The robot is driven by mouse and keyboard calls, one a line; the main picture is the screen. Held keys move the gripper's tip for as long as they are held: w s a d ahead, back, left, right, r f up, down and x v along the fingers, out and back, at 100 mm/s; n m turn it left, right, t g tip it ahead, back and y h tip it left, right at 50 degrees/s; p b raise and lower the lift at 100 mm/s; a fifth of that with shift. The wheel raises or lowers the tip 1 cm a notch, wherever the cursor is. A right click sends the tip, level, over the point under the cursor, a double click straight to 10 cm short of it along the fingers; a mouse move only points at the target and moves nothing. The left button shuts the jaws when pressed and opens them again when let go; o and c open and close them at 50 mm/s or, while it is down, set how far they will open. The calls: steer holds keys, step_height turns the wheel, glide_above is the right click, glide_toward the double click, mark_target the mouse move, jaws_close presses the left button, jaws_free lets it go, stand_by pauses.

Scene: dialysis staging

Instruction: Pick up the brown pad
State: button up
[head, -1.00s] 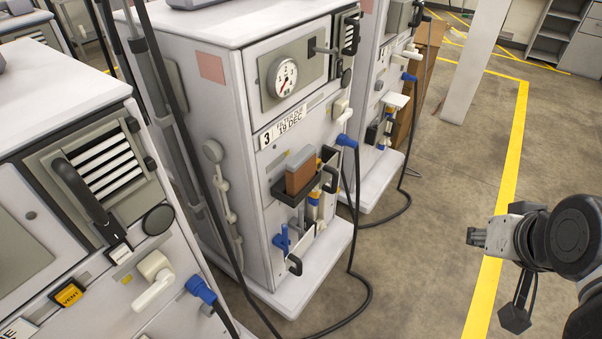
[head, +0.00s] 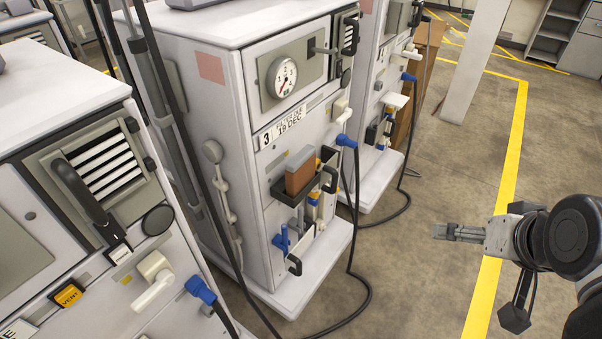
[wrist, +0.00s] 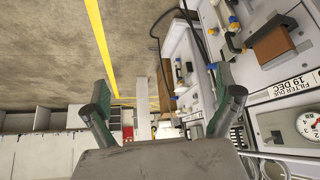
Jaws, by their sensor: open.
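The brown pad (head: 300,175) stands upright in a small black tray (head: 291,193) on the front of the machine numbered 3. In the wrist view the brown pad (wrist: 271,47) shows at the upper right, with the picture turned over. My gripper (head: 440,231) is to the right of the machine, over the floor, well apart from the pad. Its two fingers show in the wrist view (wrist: 163,80), spread wide with nothing between them.
The machine (head: 230,110) has a gauge, blue connectors, black handles and a dark hose (head: 366,285) on its front side. Another machine (head: 80,200) stands at the near left, one more behind.

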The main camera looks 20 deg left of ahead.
steer(key=w+a+r+n+g+y+p, duration=0.1)
steer(key=w+a+r+n, duration=0.2)
steer(key=w+a, duration=0.25)
steer(key=n+g+y+p, duration=0.4)
steer(key=n+y, duration=0.1)
steer(key=n, duration=0.6)
glide_above(304, 156)
steer(key=s+d, duration=0.2)
steer(key=d, duration=0.4)
step_height(304, 156, down, 5)
steer(key=x, duration=0.7)
steer(key=shift+s+a+f+b, duration=0.1)
steer(key=shift+a+f+b, duration=0.2)
steer(key=shift+b, duration=0.1)
steer(key=shift+x, duration=2.65)
steer(key=shift+a+r, duration=0.1)
steer(key=c, duration=0.9)
